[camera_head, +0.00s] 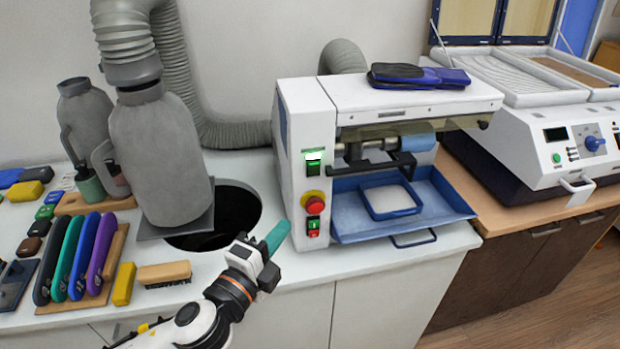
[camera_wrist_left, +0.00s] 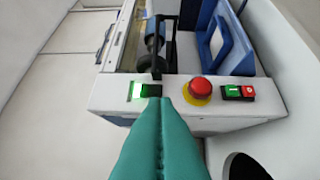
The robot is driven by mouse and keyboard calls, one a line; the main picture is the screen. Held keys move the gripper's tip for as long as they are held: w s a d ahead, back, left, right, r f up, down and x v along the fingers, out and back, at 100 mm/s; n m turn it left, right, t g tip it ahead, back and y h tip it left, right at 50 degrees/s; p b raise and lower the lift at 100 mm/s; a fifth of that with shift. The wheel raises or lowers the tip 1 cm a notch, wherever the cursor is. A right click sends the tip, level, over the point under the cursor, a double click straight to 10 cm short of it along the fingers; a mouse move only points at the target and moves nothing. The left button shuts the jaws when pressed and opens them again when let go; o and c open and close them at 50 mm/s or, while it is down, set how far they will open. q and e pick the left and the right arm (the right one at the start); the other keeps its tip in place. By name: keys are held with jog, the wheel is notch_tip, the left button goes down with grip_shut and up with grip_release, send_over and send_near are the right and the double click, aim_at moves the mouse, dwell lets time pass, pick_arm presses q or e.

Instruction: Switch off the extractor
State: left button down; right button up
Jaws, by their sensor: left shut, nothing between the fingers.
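The white machine (camera_head: 300,130) has a narrow front panel with a lit green rocker switch (camera_head: 313,160). Below it are a red mushroom button (camera_head: 314,205) on a yellow ring and a green and red button pair (camera_head: 313,228). My left gripper (camera_head: 278,236) has teal fingers, shut and empty, left of the panel's lower part in the head view. My right gripper is not in view.
Coloured insoles or tools (camera_head: 75,255), a brush (camera_head: 165,272) and a yellow block (camera_head: 124,283) lie left. A blue tray (camera_head: 440,200) juts from the machine.

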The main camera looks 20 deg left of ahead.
pick_arm(q)
jog(key=shift+d+r+m+h, duration=0.6)
jog(key=shift+r+m+h, duration=0.1)
jog(key=shift+m, duration=0.4)
jog(key=p, duration=0.4)
send_near(314, 170)
jog(key=w+d, duration=0.3)
jog(key=d, duration=0.1)
jog(key=shift+w+a+r+p, duration=0.15)
jog(key=shift+w+a+p, duration=0.15)
jog(key=shift+w, duration=0.25)
jog(key=shift+w+a+r+p, duration=0.1)
jog(key=shift+w+a+p, duration=0.15)
jog(key=shift+w, duration=0.35)
jog(key=shift+w+a+r+p, duration=0.15)
jog(key=shift+w+a+p, duration=0.15)
jog(key=shift+w, duration=0.25)
